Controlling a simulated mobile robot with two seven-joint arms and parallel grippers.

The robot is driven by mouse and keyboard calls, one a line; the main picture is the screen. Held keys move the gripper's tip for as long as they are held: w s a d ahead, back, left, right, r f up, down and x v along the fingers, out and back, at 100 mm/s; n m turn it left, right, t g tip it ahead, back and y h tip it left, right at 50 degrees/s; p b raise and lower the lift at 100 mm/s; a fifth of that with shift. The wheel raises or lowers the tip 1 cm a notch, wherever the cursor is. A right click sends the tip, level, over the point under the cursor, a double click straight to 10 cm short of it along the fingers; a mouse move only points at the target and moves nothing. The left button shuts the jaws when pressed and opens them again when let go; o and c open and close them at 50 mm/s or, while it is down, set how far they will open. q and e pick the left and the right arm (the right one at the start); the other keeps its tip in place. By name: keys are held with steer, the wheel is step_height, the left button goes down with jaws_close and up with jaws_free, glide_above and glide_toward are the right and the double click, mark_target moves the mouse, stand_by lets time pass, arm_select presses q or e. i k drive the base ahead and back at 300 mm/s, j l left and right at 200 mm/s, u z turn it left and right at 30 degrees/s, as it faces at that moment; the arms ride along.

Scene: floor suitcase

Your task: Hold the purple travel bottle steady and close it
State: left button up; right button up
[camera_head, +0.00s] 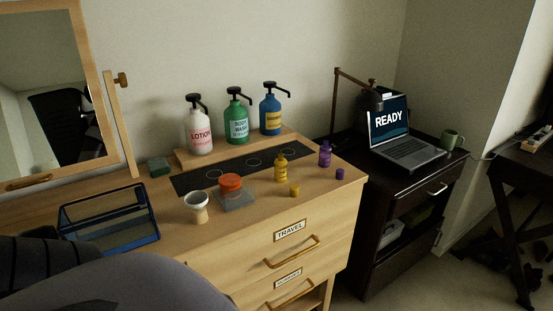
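The purple travel bottle (325,154) stands upright near the right end of the wooden dresser top. A small purple cap (340,174) lies on the wood just in front and to the right of it, apart from the bottle. A yellow bottle (280,167) stands to the left of the purple one, with a yellow cap (294,191) on the wood in front of it. Neither of my grippers shows in the head view, so I cannot see what they hold. Nothing blocks my view of the purple bottle.
Lotion (199,131), green body wash (237,121) and blue (271,113) pump bottles stand on a riser behind. The dresser's right edge lies close to the purple cap.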

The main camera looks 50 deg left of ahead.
mark_target(326, 150)
steer(key=u, duration=1.35)
